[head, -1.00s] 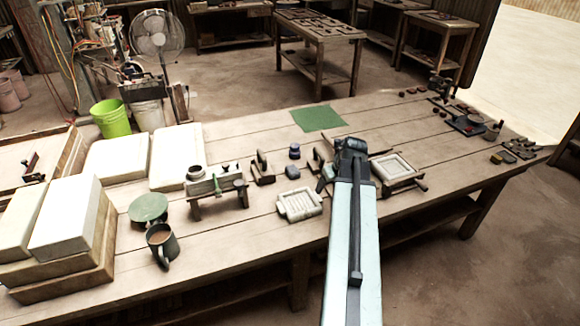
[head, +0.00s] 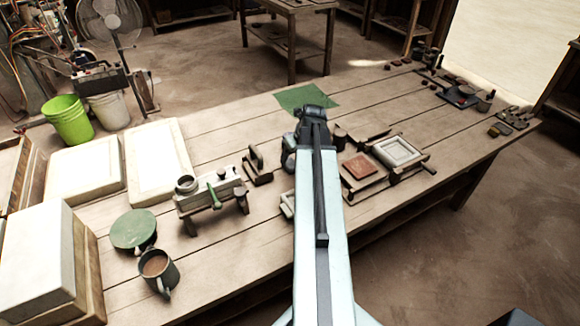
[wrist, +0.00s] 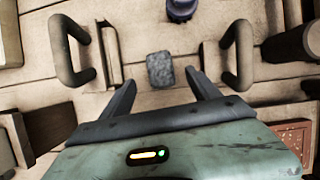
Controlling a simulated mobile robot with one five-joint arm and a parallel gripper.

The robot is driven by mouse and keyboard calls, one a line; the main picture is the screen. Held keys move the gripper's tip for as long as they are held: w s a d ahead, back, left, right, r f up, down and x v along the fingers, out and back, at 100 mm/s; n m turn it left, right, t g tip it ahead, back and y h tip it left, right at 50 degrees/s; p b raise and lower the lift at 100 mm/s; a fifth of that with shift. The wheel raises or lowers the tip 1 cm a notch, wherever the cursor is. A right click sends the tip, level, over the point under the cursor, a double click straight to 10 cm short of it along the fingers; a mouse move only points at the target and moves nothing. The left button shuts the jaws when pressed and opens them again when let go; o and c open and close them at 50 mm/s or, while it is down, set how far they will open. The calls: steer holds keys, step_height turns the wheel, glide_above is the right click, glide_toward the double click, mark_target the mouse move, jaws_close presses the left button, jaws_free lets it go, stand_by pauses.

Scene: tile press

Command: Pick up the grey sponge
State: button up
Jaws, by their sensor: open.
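The grey sponge (wrist: 160,70) is a small dark speckled block lying flat on the wooden table. In the wrist view it sits just beyond and between the fingertips of my gripper (wrist: 161,78). The jaws are open, with one finger on each side and nothing between them that I can see held. In the head view my gripper (head: 312,122) is over the middle of the table, and my arm hides much of what lies beneath. The sponge (head: 289,163) seems to show partly at the arm's left edge there.
Curved dark handles stand left (wrist: 67,50) and right (wrist: 237,55) of the sponge, close to my fingers. A blue round object (wrist: 181,9) is beyond it. A small bench press (head: 208,192), mug (head: 158,270) and white slabs (head: 157,158) are left. A framed tile (head: 398,151) is right.

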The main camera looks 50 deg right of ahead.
mark_target(291, 164)
steer(key=shift+x, duration=0.8)
steer(key=shift+s+d+r, duration=0.1)
steer(key=b+x, duration=0.5)
steer(key=shift+s+f, duration=0.15)
steer(key=shift+f, duration=0.1)
steer(key=shift+r, duration=0.2)
steer(key=c, duration=1.4)
step_height(291, 164, up, 10)
steer(key=p, duration=1)
